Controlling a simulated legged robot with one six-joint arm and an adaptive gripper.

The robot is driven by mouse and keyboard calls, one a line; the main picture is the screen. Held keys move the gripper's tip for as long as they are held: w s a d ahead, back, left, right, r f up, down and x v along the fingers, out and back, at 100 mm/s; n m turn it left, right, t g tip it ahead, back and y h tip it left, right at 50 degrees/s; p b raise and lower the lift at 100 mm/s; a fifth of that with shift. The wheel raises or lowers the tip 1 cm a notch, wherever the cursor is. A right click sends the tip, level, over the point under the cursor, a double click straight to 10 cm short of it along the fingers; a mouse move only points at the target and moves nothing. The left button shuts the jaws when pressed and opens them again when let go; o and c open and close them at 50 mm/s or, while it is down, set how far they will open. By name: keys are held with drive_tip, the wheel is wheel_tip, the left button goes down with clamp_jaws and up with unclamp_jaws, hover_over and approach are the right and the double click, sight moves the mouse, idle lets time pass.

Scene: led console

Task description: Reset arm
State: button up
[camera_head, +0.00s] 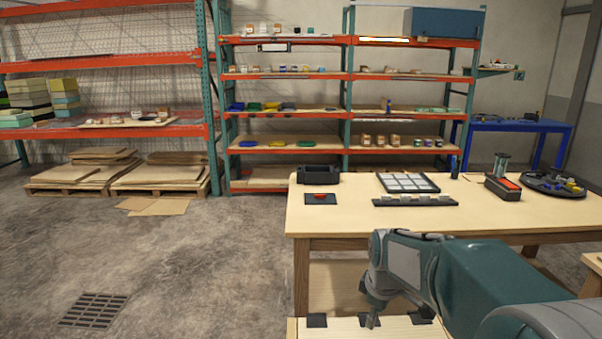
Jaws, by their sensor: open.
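My arm reaches in from the lower right, a teal link ending in a grey joint in front of the table's near edge. My gripper (372,319) hangs below that joint, seen small and edge-on, pointing down over a pale wooden surface (345,328). It is open, with nothing visible in it. The wooden table (330,218) stands behind the arm. On it are a black bin (318,175), a dark panel with a red part (320,198), a tray of pale square tiles (407,183) and a dark strip with grey blocks (415,201).
The table's right side holds a dark box with a red top (503,187) and a round black tray (553,184) with small parts. Loaded shelves (290,115) and a blue table (515,126) stand behind. The concrete floor at left is open, with a grate (93,310).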

drive_tip(key=s+r+m+t, duration=0.1)
drive_tip(key=s+r+m, duration=0.1)
drive_tip(key=s, duration=0.6)
drive_tip(key=s+r+m+t, duration=0.1)
drive_tip(key=s+r+m, duration=0.1)
drive_tip(key=s+m, duration=0.3)
drive_tip(key=s+r+m+t, duration=0.1)
drive_tip(key=s+r+m, duration=0.2)
drive_tip(key=s, duration=0.8)
drive_tip(key=shift+m, duration=0.5)
